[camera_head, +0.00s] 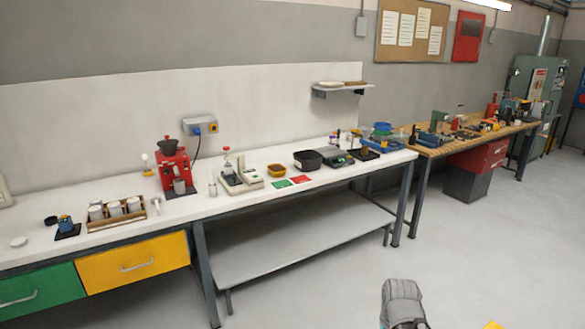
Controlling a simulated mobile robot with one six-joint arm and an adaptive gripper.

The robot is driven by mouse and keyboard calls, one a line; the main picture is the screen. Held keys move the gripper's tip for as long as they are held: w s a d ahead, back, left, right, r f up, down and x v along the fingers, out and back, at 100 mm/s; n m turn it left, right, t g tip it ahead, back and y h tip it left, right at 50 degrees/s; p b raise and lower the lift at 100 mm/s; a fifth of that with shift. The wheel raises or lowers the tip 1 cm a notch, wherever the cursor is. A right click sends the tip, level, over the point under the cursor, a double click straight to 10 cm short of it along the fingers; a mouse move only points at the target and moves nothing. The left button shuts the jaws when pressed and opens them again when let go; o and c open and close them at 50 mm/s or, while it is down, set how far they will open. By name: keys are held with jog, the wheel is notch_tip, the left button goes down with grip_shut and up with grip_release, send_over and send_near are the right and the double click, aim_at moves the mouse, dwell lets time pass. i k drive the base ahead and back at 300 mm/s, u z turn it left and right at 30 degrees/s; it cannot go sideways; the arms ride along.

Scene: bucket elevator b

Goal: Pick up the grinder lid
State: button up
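A red grinder (173,168) stands on the white bench at the left, against the wall, with a dark hopper (167,146) on top. A metal cup (179,187) is at its front. I cannot tell for sure which piece is the grinder lid. A small white disc (18,241) lies flat at the bench's left end, and a small dark round piece (51,220) lies near it. A grey part of my arm shows at the bottom right, well away from the bench. My gripper's fingers are not in view.
The white bench (240,204) also carries a wooden rack (116,222) with white cups, a black tub (308,160), a scale (333,159) and colored cards. Drawers (137,262) are below its left end. A wooden workbench (440,148) stands behind right. The floor (330,285) in front is clear.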

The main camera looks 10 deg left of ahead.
aim_at(171, 141)
jog(key=u, duration=0.3)
jog(key=i, duration=1.8)
jog(key=u, duration=0.7)
jog(key=i, duration=1.2)
jog(key=u, duration=0.35)
